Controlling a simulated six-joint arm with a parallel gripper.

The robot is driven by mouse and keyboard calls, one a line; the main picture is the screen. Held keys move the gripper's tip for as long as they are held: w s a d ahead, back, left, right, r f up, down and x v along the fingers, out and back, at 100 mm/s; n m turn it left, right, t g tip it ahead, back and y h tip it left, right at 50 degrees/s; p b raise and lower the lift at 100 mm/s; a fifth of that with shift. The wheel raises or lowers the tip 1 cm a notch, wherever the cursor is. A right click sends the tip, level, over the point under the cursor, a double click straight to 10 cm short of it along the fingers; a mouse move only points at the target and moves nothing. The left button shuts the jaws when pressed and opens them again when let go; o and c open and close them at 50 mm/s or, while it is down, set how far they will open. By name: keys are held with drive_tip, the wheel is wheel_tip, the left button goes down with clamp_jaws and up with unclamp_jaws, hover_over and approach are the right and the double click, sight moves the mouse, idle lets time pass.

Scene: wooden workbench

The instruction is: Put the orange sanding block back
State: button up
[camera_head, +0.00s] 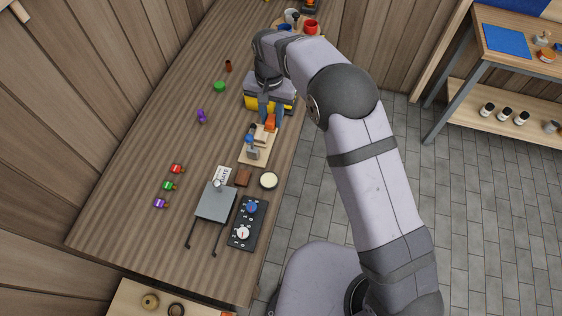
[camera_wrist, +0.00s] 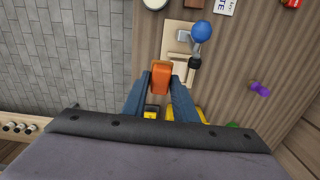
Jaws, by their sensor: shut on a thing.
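The orange sanding block (camera_wrist: 160,77) is between the two fingertips of my gripper (camera_wrist: 159,82) in the wrist view. The fingers are shut on its sides. In the head view the orange block (camera_head: 271,121) shows just below my gripper (camera_head: 266,114), over the far end of a light wooden board (camera_head: 245,159). I cannot tell whether the block touches the board or hangs above it. The board also bears a lever with a blue ball (camera_wrist: 202,30) on a metal bracket, just beyond the block in the wrist view.
A yellow and grey box (camera_head: 252,101) stands close behind my gripper. A round cream disc (camera_head: 269,180), a brown block (camera_head: 243,176), a grey plate (camera_head: 215,204) and a dark knob panel (camera_head: 248,224) lie nearer. A purple piece (camera_head: 202,116) lies left. The bench's left middle is largely clear.

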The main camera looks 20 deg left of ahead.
drive_tip(key=b, duration=0.1)
approach(282, 159)
drive_tip(key=shift+s+f+p, duration=0.1)
drive_tip(key=shift+f+p, duration=1.2)
drive_tip(key=shift+f, duration=1.8)
drive_tip(key=shift+f, duration=0.1)
drive_tip(key=o, duration=1)
wheel_tip(282, 159, up, 12)
drive_tip(key=b, duration=0.3)
drive_tip(key=shift+b, duration=0.35)
